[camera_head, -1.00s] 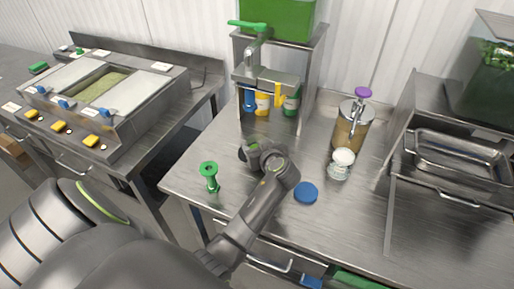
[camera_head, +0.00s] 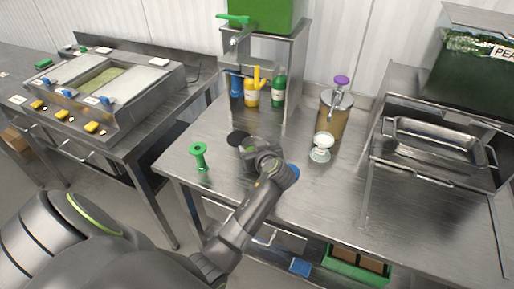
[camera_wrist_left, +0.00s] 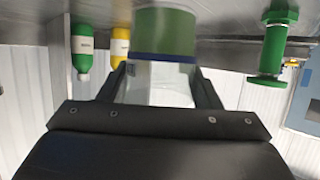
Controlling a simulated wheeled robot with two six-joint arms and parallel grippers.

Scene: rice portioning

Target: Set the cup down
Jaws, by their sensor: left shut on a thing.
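My left gripper (camera_head: 247,149) is over the steel table, in front of the dispenser stand. In the left wrist view my left gripper (camera_wrist_left: 160,88) is shut on the cup (camera_wrist_left: 163,78), with one dark finger on each side. The cup's held part looks clear, with a dark blue band and a green part beyond it. In the head view the gripper mostly hides the cup. A dark round patch (camera_head: 237,138) shows just beyond the gripper; I cannot tell what it is. Whether the cup touches the table is not clear. My right gripper is not in view.
A green spool-shaped thing (camera_head: 199,157) stands left of the gripper. Bottles (camera_head: 278,90) stand under the dispenser (camera_head: 265,45). A white-topped jar (camera_head: 321,148) and a purple-knobbed canister (camera_head: 334,112) stand right. A blue disc (camera_head: 293,171) is partly behind my arm. The right front tabletop is clear.

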